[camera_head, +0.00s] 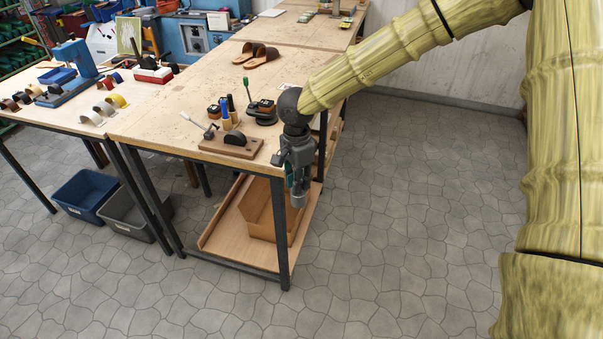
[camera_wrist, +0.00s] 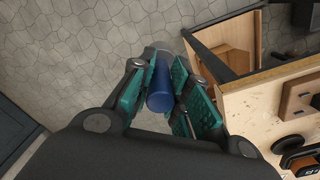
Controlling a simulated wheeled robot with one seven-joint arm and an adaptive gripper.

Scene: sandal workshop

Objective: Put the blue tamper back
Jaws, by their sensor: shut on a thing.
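My gripper (camera_wrist: 160,92) is shut on the blue tamper (camera_wrist: 160,88), whose round blue handle shows between the green finger pads in the wrist view. A paler grey part of it shows beyond the handle. In the head view my gripper (camera_head: 298,180) points down just off the table's front right corner. A grey end of the tamper (camera_head: 298,200) hangs below the fingers, beside the table and above the lower shelf's level. The fingers hide most of the handle there.
The wooden table (camera_head: 185,110) carries a wooden block with a black tool (camera_head: 232,146), upright blue and black handled tools (camera_head: 227,118), a black lever stand (camera_head: 262,112) and brown sandals (camera_head: 256,55). A box (camera_head: 262,210) sits on the lower shelf. The floor at right is free.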

